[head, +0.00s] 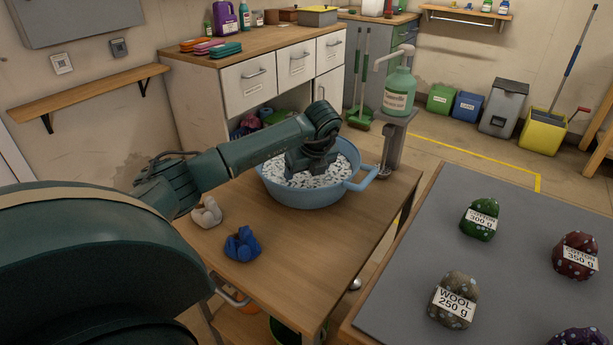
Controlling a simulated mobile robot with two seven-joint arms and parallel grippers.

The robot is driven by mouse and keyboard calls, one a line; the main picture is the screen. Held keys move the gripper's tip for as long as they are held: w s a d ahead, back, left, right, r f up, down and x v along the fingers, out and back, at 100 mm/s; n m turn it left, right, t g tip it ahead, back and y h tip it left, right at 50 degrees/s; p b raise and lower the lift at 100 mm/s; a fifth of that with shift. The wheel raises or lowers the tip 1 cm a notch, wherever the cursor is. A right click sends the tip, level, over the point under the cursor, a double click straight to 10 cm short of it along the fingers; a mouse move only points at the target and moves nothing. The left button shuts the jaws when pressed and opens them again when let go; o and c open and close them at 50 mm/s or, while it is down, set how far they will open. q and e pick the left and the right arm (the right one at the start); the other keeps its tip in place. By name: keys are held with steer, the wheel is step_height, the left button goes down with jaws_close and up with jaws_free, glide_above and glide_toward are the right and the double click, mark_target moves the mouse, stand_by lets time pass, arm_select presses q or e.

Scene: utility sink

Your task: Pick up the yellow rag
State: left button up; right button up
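I see no yellow rag in the head view. A light blue basin (308,196) filled with white pieces stands on the wooden table. My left arm reaches in from the left, and my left gripper (304,170) points down into the basin. Its fingertips are hidden, so I cannot tell whether it is open or holds anything. A crumpled white rag (207,213) and a crumpled blue rag (242,245) lie on the table left of the basin. My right gripper is not in view.
A grey-topped table (410,270) at right holds labelled bundles, including a green one (480,219) and a wool one (453,301). A green pump bottle (399,92) stands on a post behind the basin. The wooden table's front right is clear.

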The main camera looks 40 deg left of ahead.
mark_target(306, 177)
arm_select(q)
steer(key=c, duration=0.8)
step_height(306, 177, up, 13)
steer(key=p, duration=0.3)
stand_by(0.3)
